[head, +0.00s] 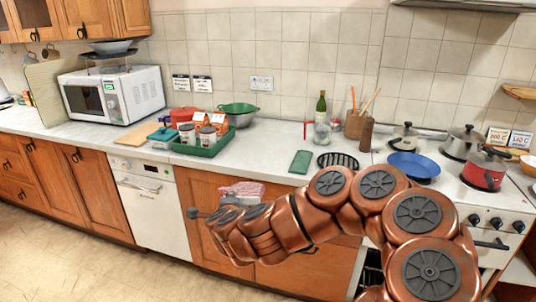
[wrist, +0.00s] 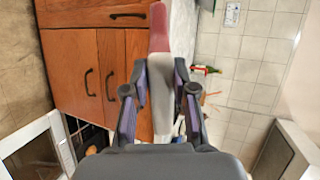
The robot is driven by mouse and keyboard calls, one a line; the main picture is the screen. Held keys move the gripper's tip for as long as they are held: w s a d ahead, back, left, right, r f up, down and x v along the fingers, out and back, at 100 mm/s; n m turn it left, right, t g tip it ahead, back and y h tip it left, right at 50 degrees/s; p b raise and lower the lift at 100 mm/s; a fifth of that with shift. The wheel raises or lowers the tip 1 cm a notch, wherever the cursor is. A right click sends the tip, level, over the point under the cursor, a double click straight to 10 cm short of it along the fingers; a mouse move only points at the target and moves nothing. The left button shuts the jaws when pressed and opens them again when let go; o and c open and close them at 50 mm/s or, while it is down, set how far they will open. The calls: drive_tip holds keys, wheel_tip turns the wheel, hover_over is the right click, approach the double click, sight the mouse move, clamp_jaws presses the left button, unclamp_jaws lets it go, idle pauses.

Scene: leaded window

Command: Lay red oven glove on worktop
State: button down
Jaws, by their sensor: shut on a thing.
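The red oven glove (head: 241,189) shows in the head view as a pinkish-red piece with pale parts, just above my wrist and in front of the worktop's front edge. In the wrist view, the glove (wrist: 160,28) has a red end and a greyish-white part that runs down between the fingers. My gripper (wrist: 160,76) is shut on that pale part, one finger on each side. In the head view my arm hides much of the gripper and the lower glove. The light worktop (head: 262,143) lies behind the glove; I cannot tell whether they touch.
A green tray (head: 205,150) with tins stands left on the worktop. A blue pan (head: 413,165) is on the cooker. Worktop between tray and green block looks clear.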

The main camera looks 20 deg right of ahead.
drive_tip(key=d+r+n+y, duration=0.3)
drive_tip(key=d, duration=0.7)
drive_tip(key=d+r+n+y, duration=0.3)
drive_tip(key=d, duration=0.7)
drive_tip(key=w+d+r+n+y, duration=0.1)
drive_tip(key=d+r+n+y, duration=0.2)
drive_tip(key=d, duration=0.7)
drive_tip(key=shift+d+r+g+y, duration=0.3)
drive_tip(key=shift+r+g+y, duration=0.1)
drive_tip(key=shift+y, duration=0.1)
idle(0.4)
